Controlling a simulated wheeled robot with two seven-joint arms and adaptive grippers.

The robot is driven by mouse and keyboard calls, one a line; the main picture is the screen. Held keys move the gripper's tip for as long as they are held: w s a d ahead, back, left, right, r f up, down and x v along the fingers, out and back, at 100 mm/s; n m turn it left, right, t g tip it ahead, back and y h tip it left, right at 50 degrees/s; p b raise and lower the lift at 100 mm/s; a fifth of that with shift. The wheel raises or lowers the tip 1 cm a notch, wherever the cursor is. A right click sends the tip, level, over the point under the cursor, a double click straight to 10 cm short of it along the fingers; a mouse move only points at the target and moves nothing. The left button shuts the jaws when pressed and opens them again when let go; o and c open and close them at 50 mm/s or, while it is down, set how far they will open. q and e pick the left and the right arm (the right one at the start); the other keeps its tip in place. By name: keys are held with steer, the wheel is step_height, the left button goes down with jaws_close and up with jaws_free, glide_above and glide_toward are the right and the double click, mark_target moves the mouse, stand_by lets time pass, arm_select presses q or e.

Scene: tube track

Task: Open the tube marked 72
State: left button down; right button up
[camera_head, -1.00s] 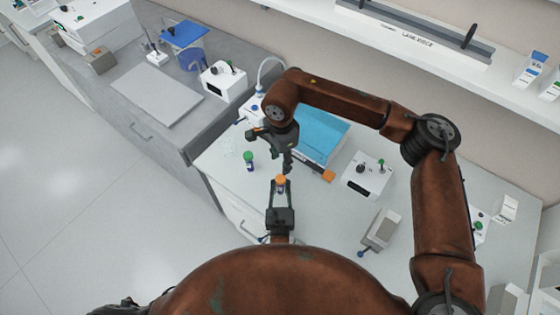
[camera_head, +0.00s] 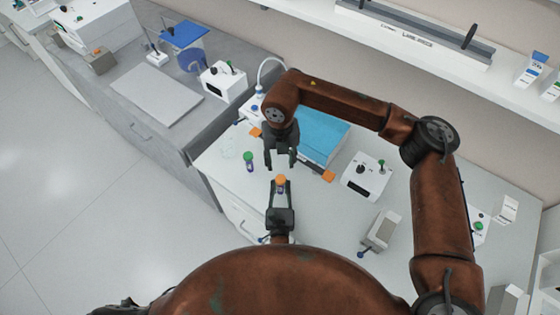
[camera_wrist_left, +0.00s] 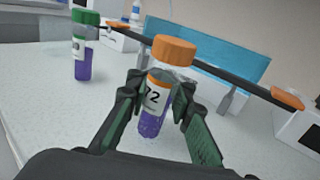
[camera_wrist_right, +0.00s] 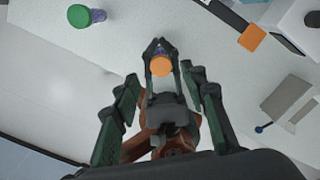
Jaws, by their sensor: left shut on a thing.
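The tube marked 72 (camera_wrist_left: 155,98) has an orange cap (camera_wrist_left: 174,50) and purple contents; it stands upright. My left gripper (camera_head: 280,186) is shut on its body below the cap, and the tube also shows in the head view (camera_head: 281,180). In the right wrist view the orange cap (camera_wrist_right: 161,66) is seen from above, between and beyond the fingers. My right gripper (camera_head: 281,163) is open and empty, pointing down just behind and above the cap, apart from it.
A green-capped tube (camera_head: 248,161) stands to the left on the white bench, also in the left wrist view (camera_wrist_left: 83,50). A white device (camera_head: 367,177) and a grey block (camera_head: 382,229) stand at right.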

mark_target(280, 175)
steer(key=m, duration=0.5)
steer(key=shift+s+m, duration=0.1)
steer(key=shift+m, duration=0.2)
steer(key=m, duration=0.3)
steer(key=shift+f, duration=4)
steer(key=shift+c, duration=0.2)
arm_select(q)
steer(key=shift+s+d, duration=0.1)
steer(key=shift+d, duration=0.1)
arm_select(e)
steer(key=shift+a, duration=0.1)
jaws_close()
steer(key=shift+r, duration=0.1)
